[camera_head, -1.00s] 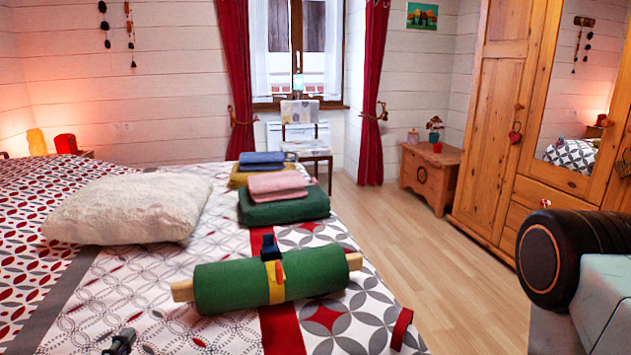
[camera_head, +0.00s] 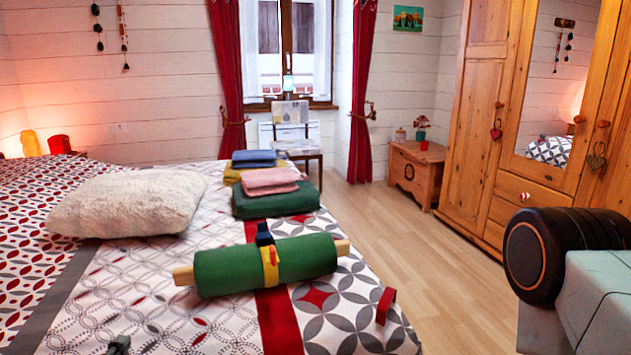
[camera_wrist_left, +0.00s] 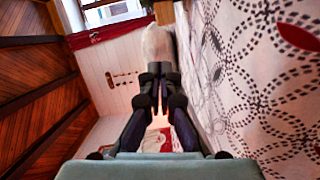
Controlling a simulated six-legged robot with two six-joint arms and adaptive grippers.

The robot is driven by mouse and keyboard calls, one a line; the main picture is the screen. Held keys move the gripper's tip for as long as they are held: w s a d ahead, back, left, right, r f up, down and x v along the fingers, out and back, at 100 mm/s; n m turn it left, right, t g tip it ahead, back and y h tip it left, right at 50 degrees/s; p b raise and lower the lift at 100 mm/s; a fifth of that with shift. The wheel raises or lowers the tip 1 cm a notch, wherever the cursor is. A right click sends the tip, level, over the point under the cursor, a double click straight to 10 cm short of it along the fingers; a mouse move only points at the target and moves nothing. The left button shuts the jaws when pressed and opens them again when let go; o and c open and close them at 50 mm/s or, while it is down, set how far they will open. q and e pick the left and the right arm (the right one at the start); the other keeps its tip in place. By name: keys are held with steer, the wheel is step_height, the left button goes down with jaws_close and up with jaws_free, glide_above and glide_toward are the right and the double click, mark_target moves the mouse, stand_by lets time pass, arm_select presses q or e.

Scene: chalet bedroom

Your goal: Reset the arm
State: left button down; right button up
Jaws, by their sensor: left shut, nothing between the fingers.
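My left gripper (camera_head: 118,345) shows only as a small dark tip at the bottom left edge of the head view, over the patterned bed (camera_head: 70,318). In the left wrist view its two dark fingers (camera_wrist_left: 158,88) are together with nothing between them. The fingers point past the bed's patterned cover, with the pale pillow (camera_wrist_left: 158,45) beyond. My right gripper is not in view.
A green roll (camera_head: 220,270) with a yellow band lies on the bed. Behind it are folded textiles (camera_head: 275,202) and a fluffy pillow (camera_head: 125,204). A wooden wardrobe (camera_head: 480,125) stands at right. The wooden floor (camera_head: 400,235) between is clear.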

arm_select(q)
steer(key=s+d+f+m+g+h+p, duration=0.1)
steer(key=s+d+f+m+g, duration=0.75)
steer(key=s+f, duration=0.3)
steer(key=s+d+m+g+p, duration=0.2)
steer(key=s+d+m+g, duration=0.1)
steer(key=s, duration=0.6)
steer(key=s+d+m+g+p, duration=0.1)
steer(key=s+d+m+g, duration=0.2)
steer(key=s, duration=0.7)
steer(key=m+g, duration=0.1)
steer(key=g, duration=0.1)
steer(key=shift+s+d+f+m+g+p, duration=0.15)
steer(key=shift+d+m+g+p, duration=0.15)
steer(key=shift+m+g+p, duration=0.1)
